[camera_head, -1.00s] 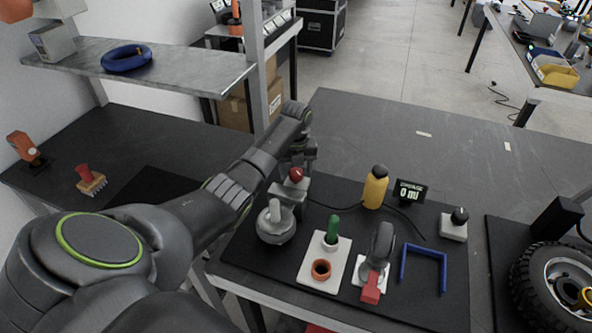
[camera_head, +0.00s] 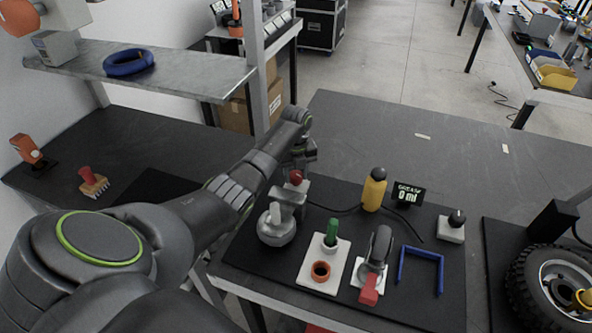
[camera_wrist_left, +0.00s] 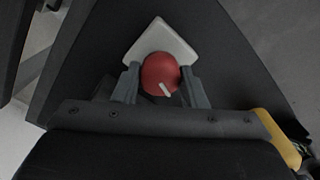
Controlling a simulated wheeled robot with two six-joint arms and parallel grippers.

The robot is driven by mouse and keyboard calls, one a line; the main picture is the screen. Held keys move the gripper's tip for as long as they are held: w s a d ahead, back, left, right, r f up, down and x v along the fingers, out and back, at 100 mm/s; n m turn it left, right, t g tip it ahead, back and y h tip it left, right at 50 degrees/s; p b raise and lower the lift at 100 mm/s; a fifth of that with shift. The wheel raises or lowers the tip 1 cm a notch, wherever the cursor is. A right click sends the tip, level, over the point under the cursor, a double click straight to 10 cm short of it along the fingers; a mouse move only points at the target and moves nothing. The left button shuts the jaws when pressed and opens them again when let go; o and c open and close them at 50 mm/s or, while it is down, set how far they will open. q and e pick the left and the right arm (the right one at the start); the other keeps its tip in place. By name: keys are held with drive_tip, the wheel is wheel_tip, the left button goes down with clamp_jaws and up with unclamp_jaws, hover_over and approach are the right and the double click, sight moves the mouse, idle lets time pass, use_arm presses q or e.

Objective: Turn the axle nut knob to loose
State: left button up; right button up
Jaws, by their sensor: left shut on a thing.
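The red axle nut knob (camera_head: 296,177) sits on a light grey base at the back left of the black mat. It also shows in the left wrist view (camera_wrist_left: 161,74), with a white pointer line toward the lower right on its face. The pale base plate (camera_wrist_left: 160,38) shows beyond the knob. I cannot read any marks on the base. My right gripper is not in view.
On the mat (camera_head: 330,194) stand a grey round pot (camera_head: 277,228), a green-handled tool (camera_head: 332,232), a yellow bottle (camera_head: 374,190), a black-knobbed box (camera_head: 452,227) and a blue frame (camera_head: 421,269). A display (camera_head: 408,194) stands behind. A wheel (camera_head: 550,285) is at right. The table behind the mat is clear.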

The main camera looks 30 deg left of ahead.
use_arm(q)
drive_tip(key=n+p, duration=0.2)
drive_tip(key=n, duration=0.1)
drive_tip(key=shift+r, duration=0.25)
drive_tip(key=n+p, duration=0.1)
drive_tip(key=n, duration=0.1)
drive_tip(key=shift+n+p, duration=0.3)
drive_tip(key=n+p, duration=0.1)
drive_tip(key=n, duration=0.2)
drive_tip(key=shift+w+n+p, duration=0.1)
drive_tip(key=shift+n+p, duration=0.2)
drive_tip(key=shift+p, duration=0.05)
drive_tip(key=n+p, duration=0.1)
drive_tip(key=n, duration=0.1)
drive_tip(key=shift+a+n, duration=0.1)
drive_tip(key=shift+n, duration=0.3)
drive_tip(key=n+p, duration=0.1)
drive_tip(key=n, duration=0.3)
drive_tip(key=shift+f+n, duration=0.1)
drive_tip(key=shift+n, duration=0.2)
drive_tip(key=n+p, duration=0.1)
drive_tip(key=n, duration=0.4)
drive_tip(key=shift+n, duration=0.3)
drive_tip(key=o, duration=1)
drive_tip(key=shift+f, duration=0.1)
